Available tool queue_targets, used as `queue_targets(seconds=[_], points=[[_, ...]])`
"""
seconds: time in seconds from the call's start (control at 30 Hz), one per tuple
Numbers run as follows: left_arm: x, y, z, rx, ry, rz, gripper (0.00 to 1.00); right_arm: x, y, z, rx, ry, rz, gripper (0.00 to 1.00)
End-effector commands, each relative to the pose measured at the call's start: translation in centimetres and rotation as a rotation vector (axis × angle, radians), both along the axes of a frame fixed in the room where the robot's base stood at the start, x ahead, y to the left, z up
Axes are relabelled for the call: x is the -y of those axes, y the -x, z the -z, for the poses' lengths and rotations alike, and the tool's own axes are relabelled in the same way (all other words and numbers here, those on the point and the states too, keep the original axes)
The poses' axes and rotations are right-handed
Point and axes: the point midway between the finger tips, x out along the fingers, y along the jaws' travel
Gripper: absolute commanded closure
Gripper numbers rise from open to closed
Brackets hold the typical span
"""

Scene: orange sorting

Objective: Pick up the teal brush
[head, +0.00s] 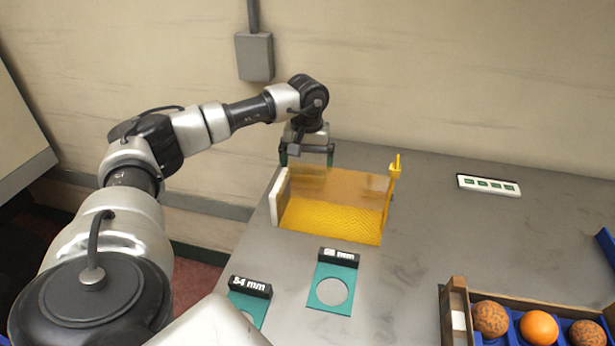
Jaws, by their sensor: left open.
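I cannot make out a teal brush in the head view. My left gripper (307,158) points down at the table's back edge, behind the yellow tray. Its two dark greenish fingers are apart, and I see nothing held between them. The gripper body and the tray's back panel may hide whatever lies beneath it. My right gripper is not in view.
The yellow mesh tray (330,219) with a see-through back panel stands on the grey table (420,270). Teal hole gauges (315,297) labelled in mm lie in front. A wooden crate (456,290) holds oranges at lower right. A white indicator strip (488,186) lies behind.

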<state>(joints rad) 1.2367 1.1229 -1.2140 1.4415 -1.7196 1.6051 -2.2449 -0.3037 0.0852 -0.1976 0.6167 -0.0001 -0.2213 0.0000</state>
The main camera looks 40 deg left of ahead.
Motion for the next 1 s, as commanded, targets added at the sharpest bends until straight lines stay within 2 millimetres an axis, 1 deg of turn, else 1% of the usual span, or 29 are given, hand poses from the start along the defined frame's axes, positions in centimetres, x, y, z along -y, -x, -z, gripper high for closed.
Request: queue_targets(seconds=[0.1, 0.23, 0.33, 0.53, 0.57, 0.73, 0.77, 1.0], points=[[-0.1, -0.2, 1.8, -0.005, 0.0, -0.001, 0.0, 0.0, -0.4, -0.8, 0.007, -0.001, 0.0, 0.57], [-0.1, -0.2, 3.5, -0.002, 0.0, 0.0, 0.0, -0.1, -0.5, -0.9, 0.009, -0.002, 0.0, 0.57], [-0.1, -0.2, 4.0, -0.002, 0.0, 0.0, 0.0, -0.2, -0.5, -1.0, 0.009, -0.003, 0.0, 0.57], [-0.1, -0.3, 4.1, -0.001, 0.001, 0.0, 0.0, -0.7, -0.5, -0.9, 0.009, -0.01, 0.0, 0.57], [-0.1, -0.3, 4.1, -0.001, 0.001, 0.0, 0.03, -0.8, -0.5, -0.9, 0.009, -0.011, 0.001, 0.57], [-0.1, -0.3, 4.1, -0.001, 0.001, 0.0, 0.29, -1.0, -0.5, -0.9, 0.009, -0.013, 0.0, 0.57], [-0.1, -0.3, 4.0, 0.001, 0.001, 0.0, 0.3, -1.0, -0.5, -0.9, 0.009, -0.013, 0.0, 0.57], [-0.1, -0.3, 3.9, 0.001, 0.001, 0.0, 0.31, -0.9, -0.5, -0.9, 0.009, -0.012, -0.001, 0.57]])
